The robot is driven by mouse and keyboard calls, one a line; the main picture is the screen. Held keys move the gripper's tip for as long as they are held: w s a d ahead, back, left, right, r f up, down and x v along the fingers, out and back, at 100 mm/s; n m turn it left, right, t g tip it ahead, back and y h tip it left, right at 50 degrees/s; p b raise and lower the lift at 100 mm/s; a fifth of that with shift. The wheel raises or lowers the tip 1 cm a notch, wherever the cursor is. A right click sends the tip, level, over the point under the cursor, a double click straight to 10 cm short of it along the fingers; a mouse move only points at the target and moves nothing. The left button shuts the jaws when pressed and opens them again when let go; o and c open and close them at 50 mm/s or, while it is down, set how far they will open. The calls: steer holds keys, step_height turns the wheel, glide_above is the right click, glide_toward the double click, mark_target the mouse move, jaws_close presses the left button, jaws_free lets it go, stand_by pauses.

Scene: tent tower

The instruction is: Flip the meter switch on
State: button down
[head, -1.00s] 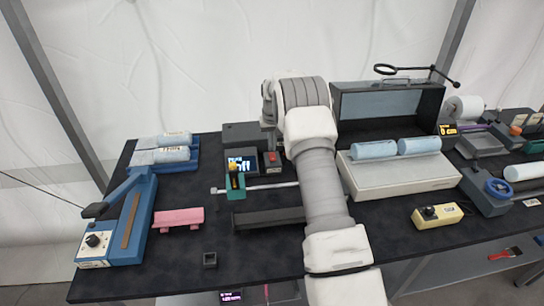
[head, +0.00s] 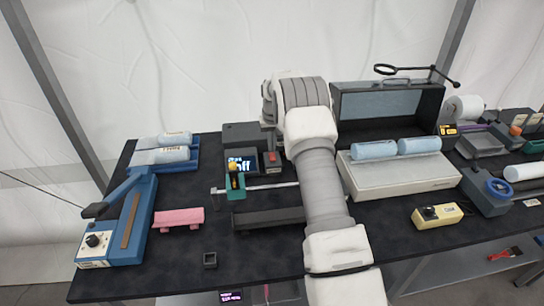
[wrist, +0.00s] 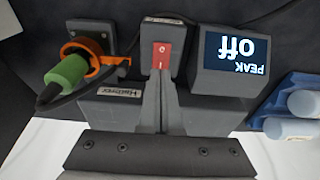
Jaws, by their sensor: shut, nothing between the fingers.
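The meter (head: 241,163) is a dark box whose lit screen reads "off". In the wrist view the meter (wrist: 232,60) appears upside down, with "PEAK off" on its screen. The red rocker switch (head: 272,158) sits on a small dark box just right of the screen, and it also shows in the wrist view (wrist: 163,50). My gripper (wrist: 161,78) is shut and empty, its fingertips right at the lower edge of the red switch in the wrist view. I cannot tell whether they touch it. In the head view my arm hides the fingers.
A green handle (wrist: 66,74) in an orange ring holder stands left of the switch in the wrist view. Blue trays with rolls (head: 178,158), a pink block (head: 180,217) and a blue lever device (head: 120,222) stand left. A grey box with light-blue rolls (head: 400,178) is right.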

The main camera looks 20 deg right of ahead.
mark_target(272, 154)
steer(key=shift+f+b, duration=0.65)
steer(key=shift+f, duration=0.35)
stand_by(0.6)
steer(key=shift+r+p, duration=1.6)
steer(key=shift+r, duration=1.95)
